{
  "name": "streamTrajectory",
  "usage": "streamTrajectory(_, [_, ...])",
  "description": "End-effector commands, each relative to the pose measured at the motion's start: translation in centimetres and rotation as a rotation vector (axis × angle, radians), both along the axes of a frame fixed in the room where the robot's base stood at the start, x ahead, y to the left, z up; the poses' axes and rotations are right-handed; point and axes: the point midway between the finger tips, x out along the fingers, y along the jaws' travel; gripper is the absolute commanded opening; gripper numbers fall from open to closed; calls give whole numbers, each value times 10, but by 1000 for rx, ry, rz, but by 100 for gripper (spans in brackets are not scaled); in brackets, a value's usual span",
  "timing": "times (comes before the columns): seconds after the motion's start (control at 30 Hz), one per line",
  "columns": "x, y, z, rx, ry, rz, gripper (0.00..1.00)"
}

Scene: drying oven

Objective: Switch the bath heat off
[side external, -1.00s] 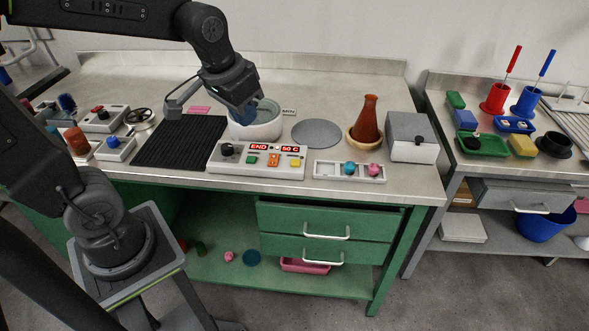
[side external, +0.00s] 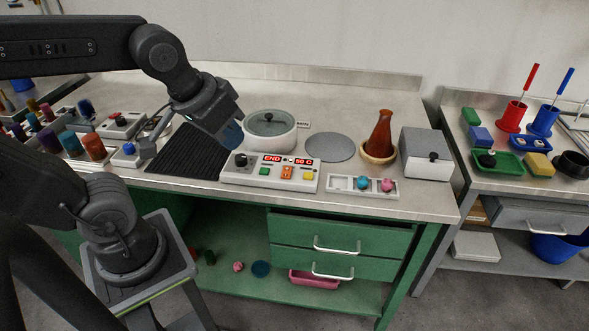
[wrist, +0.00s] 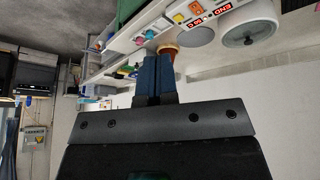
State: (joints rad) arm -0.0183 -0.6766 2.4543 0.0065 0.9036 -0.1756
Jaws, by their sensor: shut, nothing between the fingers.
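The white bath (side external: 270,143) has a glass lid with a black knob on it. In front of it is the grey control panel (side external: 235,178), with a red display (side external: 287,160) reading "END" and "50 C". The panel has a black dial (side external: 241,160) and green, orange and yellow buttons (side external: 307,176). My gripper (side external: 233,136), with blue fingers, is shut and empty, just left of the bath and above the bench. The wrist view shows the shut fingers (wrist: 155,58), with the bath (wrist: 250,30) and panel upside down beyond them.
A black ribbed mat (side external: 185,160) lies left of the panel. Small devices and coloured jars crowd the left.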

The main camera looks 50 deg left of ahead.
Motion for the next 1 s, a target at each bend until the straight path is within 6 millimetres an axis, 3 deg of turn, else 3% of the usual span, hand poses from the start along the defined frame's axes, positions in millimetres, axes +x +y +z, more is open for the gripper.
streamTrajectory(0.47, [86, 38, -14, -326, 128, 984, 0])
streamTrajectory(0.8, [143, 74, -49, -482, 141, 1709, 0])
streamTrajectory(1.0, [162, 89, -67, -526, 121, 1989, 0])
